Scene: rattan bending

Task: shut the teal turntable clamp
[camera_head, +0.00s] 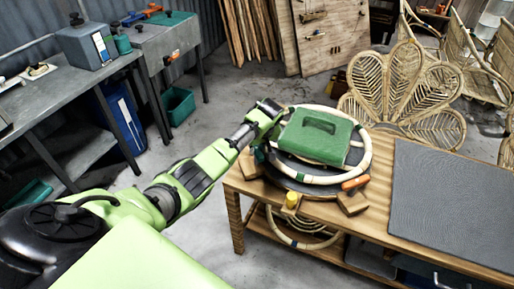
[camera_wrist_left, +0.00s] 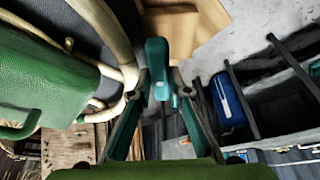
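The teal turntable clamp (camera_wrist_left: 157,66) shows in the wrist view as a rounded teal lever with a small stub beside it, by a wooden block. In the head view a bit of teal (camera_head: 260,155) shows at the turntable's left edge, mostly hidden by my arm. The dark turntable (camera_head: 296,182) carries a rattan ring (camera_head: 366,157) and a green padded case (camera_head: 316,138). My left gripper (camera_wrist_left: 157,86) is open. Its two fingers stand on either side of the clamp lever; whether they touch it I cannot tell. My right gripper is in neither view.
The wooden table (camera_head: 375,228) also holds a yellow-topped piece (camera_head: 292,199), an orange-handled tool (camera_head: 355,183), wooden blocks (camera_head: 352,202) and a grey mat (camera_head: 455,205). A rattan petal-shaped chair back (camera_head: 402,95) stands behind. A grey workbench (camera_head: 60,85) is at left, with clear floor between.

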